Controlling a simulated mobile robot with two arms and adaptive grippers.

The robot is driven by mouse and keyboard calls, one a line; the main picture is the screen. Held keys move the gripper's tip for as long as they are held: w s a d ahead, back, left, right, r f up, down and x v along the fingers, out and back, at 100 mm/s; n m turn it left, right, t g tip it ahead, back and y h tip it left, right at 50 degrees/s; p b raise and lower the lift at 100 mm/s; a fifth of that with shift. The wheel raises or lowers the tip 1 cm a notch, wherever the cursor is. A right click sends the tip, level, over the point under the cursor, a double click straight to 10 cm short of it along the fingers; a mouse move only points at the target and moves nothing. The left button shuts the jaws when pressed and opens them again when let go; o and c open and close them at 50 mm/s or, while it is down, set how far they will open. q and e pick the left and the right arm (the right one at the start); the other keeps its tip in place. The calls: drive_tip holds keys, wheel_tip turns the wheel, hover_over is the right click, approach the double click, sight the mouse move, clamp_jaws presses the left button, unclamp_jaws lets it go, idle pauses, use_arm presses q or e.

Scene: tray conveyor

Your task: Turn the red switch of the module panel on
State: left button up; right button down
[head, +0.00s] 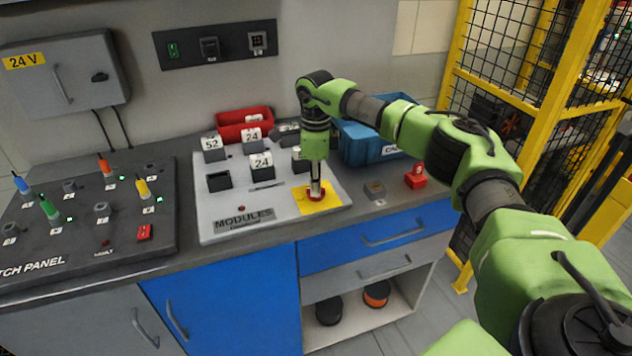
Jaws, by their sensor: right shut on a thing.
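The module panel (220,221) is a light grey board on the dark worktop, lettered "MODULES" at its front. The red switch (316,197) sits on a yellow square (332,203) at the panel's front right corner. My right gripper (316,190) points straight down over the yellow square, its fingers shut on the red switch. The fingers hide most of the switch, so I cannot tell which way it is turned. A small dark red lamp (241,208) is on the panel near the lettering. My left gripper is not in view.
Modules marked 52 (213,148) and 24 (261,165) stand on the panel. A red bin (244,119) and a blue bin (357,148) are behind it. The patch panel (84,235) with coloured plugs lies left.

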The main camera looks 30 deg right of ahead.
drive_tip(key=m+p, duration=0.1)
drive_tip(key=m, duration=0.5)
drive_tip(key=shift+r+p, duration=0.1)
drive_tip(key=shift+p, duration=0.2)
drive_tip(key=m+p, duration=0.1)
drive_tip(key=m, duration=0.3)
drive_tip(key=shift+m, duration=1.5)
drive_tip(key=shift+w+m+p, duration=0.1)
drive_tip(key=shift+m+p, duration=0.2)
drive_tip(key=c, duration=2.1)
unclamp_jaws()
drive_tip(key=shift+c, duration=0.2)
wheel_tip(320, 180, up, 12)
